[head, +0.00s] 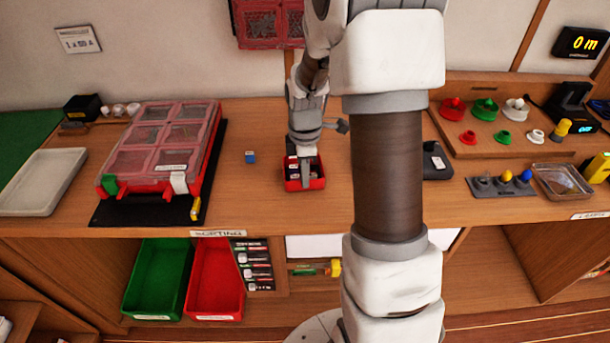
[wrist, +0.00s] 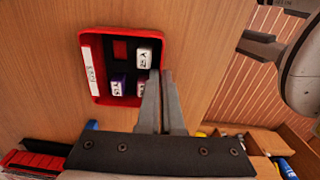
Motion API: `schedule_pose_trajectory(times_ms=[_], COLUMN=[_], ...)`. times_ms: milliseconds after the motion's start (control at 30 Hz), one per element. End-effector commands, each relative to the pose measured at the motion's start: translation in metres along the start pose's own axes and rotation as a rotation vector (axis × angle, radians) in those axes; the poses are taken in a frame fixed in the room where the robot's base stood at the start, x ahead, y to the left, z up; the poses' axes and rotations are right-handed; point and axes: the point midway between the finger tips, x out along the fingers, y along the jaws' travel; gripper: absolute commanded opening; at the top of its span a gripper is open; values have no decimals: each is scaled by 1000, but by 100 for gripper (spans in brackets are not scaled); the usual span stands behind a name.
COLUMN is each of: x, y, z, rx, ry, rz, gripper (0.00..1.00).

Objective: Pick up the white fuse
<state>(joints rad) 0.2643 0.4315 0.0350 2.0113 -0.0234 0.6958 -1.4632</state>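The white fuse (wrist: 144,54) sits in the upper right compartment of a small red tray (wrist: 88,90), its pale label facing up. The same red tray (head: 312,185) stands on the bench in the head view, partly covered by my gripper. A purple fuse (wrist: 118,86) lies in the lower left compartment; another purple-sided fuse (wrist: 142,87) is beside it, partly hidden by a finger. The upper left compartment looks empty. My gripper (wrist: 160,73) is over the tray's right edge, its fingers close together with nothing visible between them. Contact with the tray cannot be told.
A small blue block (head: 250,157) stands on the bench left of the tray. Further left is a red case (head: 150,183) with clear lids. A dark device (head: 436,162) stands to the right, behind my arm. The bench between case and tray is mostly clear.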

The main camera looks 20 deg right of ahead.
Motion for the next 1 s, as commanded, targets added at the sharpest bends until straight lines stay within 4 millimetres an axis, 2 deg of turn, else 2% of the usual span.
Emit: schedule_pose_trajectory(times_ms=[33, 167, 200, 567, 667, 1000], x=[2, 1, 1, -5, -19, -92], y=[0, 0, 0, 0, 1, 1], z=[0, 0, 0, 0, 0, 0], rx=[0, 0, 0, 0, 0, 0], ry=[0, 0, 0, 0, 0, 1], rz=[0, -1, -1, 0, 3, 4], gripper=[6, 30, 33, 33, 33, 33])
